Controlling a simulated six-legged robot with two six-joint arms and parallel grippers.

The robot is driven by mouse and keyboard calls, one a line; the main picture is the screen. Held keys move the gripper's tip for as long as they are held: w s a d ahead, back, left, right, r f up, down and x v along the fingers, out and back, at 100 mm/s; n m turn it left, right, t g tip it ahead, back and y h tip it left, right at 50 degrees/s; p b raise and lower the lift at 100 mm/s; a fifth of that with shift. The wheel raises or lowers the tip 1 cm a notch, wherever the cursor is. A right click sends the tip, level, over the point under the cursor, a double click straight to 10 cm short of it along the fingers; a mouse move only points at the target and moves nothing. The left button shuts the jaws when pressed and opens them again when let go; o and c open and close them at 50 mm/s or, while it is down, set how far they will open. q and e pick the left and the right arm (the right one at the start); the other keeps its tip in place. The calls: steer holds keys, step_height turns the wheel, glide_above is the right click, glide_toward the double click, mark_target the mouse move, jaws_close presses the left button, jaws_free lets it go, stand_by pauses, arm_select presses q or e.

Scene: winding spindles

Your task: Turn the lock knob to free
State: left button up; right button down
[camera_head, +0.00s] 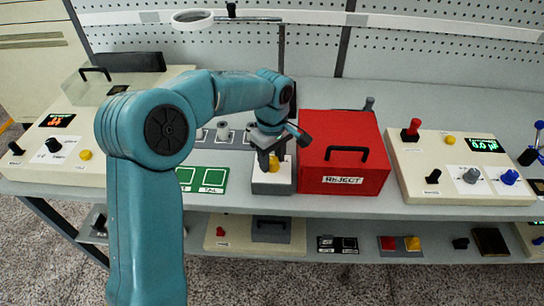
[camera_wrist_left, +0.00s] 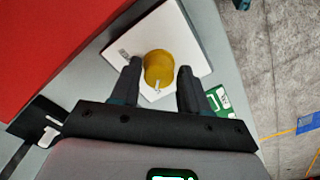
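The yellow knob (camera_head: 274,163) stands on a small grey box with a white top plate (camera_head: 272,178), left of the red box. In the left wrist view the knob (camera_wrist_left: 158,66) is round with a pale pointer mark on its lower side, over the white plate (camera_wrist_left: 186,42). My left gripper (camera_head: 281,150) reaches down over it. Its two dark fingers (camera_wrist_left: 158,82) stand on either side of the knob, with a narrow gap showing at each side. The gripper looks open and holds nothing. My right gripper is in neither view.
The red REJECT box (camera_head: 344,155) with a black handle stands close to the knob's right. Green labelled trays (camera_head: 213,178) lie to its left. Control panels with knobs stand at the far left (camera_head: 40,170) and right (camera_head: 440,190). A lower shelf holds small parts.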

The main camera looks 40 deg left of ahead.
arm_select(q)
steer(key=shift+d, duration=0.1)
steer(key=c, duration=0.6)
steer(key=shift+o, duration=0.2)
steer(key=shift+m, duration=0.3)
steer(key=m+p, duration=0.1)
steer(key=m, duration=1)
steer(key=shift+m+p, duration=0.35)
steer(key=shift+m, duration=0.05)
steer(key=m, duration=0.5)
steer(key=shift+p, duration=0.4)
steer(key=shift+m, duration=0.3)
